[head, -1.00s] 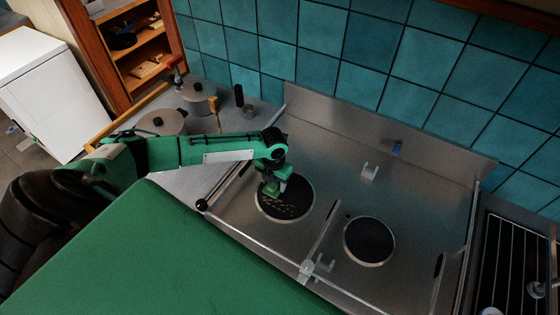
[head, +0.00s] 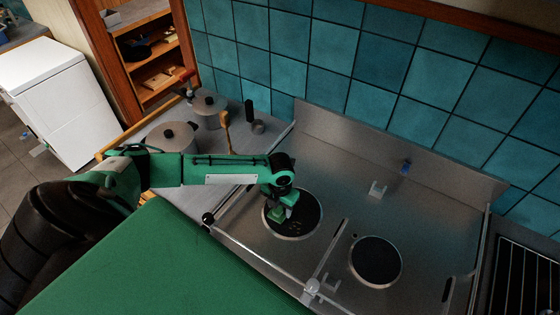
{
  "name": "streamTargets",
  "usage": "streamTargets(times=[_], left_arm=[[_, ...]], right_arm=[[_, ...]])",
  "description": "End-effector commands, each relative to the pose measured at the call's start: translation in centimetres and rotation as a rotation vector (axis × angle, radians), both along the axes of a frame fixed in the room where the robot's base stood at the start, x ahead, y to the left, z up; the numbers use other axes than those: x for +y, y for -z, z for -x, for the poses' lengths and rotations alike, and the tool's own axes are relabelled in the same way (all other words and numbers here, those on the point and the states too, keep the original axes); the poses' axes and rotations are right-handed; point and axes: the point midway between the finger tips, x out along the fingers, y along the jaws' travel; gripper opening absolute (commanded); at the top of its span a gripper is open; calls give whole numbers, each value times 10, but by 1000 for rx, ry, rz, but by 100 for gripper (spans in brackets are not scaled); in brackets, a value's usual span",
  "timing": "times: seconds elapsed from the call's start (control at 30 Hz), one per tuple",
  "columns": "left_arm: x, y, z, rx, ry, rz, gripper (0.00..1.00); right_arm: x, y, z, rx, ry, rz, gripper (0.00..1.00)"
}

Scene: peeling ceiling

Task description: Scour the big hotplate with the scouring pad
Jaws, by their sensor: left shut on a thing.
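The big hotplate (head: 309,210) is the dark round plate with a pale rim on the left of the steel hob. A few light brown specks show on it, right of and below my gripper. My left gripper (head: 282,206) points down over the left part of this hotplate. It is shut on the scouring pad (head: 277,215), a small green piece low at the fingertips. The pad appears to be down on the plate, but contact is hard to make out. The gripper hides part of the plate. My right gripper is not in view.
A smaller hotplate (head: 376,262) lies to the right. A clear rail (head: 323,268) runs along the hob's front. Lidded pots (head: 171,138) stand on the counter at left, behind my forearm. A tiled wall (head: 380,85) closes off the back.

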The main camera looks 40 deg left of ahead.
Motion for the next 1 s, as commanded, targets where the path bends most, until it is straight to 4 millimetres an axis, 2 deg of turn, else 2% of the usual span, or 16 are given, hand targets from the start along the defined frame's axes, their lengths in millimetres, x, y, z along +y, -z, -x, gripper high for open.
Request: streamTargets(times=[0.37,1.0], left_arm=[[-32,0,11,1,2,1,0],[-34,1,11,0,1,0,0]], right_arm=[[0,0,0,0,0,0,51],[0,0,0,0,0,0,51]])
